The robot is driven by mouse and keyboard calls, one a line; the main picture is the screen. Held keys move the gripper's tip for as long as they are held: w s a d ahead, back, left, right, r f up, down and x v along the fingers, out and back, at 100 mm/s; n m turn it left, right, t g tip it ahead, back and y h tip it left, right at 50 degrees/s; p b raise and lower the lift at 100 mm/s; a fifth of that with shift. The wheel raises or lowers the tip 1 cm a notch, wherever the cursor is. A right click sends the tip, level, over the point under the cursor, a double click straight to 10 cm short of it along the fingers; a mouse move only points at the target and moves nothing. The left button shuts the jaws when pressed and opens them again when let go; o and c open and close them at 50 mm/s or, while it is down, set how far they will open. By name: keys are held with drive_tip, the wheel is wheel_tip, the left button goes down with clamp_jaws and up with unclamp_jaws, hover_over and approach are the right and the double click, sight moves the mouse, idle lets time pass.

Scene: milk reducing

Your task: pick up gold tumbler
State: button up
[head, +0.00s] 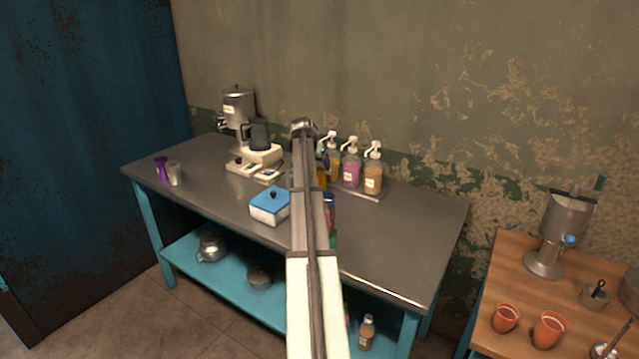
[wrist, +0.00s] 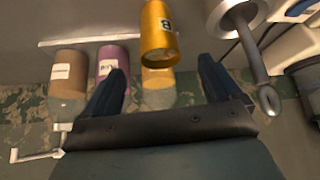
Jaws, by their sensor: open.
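The gold tumbler (wrist: 160,35) shows in the wrist view with a dark letter B on its side. It lies ahead of and between the lines of my two fingers. My gripper (wrist: 168,88) is open, with nothing between its dark fingers. Whether a finger touches the tumbler cannot be told. In the head view a gold-amber strip of the tumbler (head: 321,174) shows just right of my arm, on the steel table (head: 400,230); the rest is hidden. My fingers are hidden behind my arm there.
Pump bottles, including a pink one (head: 351,172), stand close behind the tumbler, to the right. A blender (head: 258,145) is to the left. A blue-lidded box (head: 269,206) and a red-blue can (head: 329,210) sit nearer. The table's right part is clear.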

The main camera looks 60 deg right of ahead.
sight(320, 178)
drive_tip(key=x, duration=1)
drive_tip(key=shift+f, duration=0.4)
drive_tip(key=shift+r, duration=0.1)
drive_tip(key=c, duration=1.3)
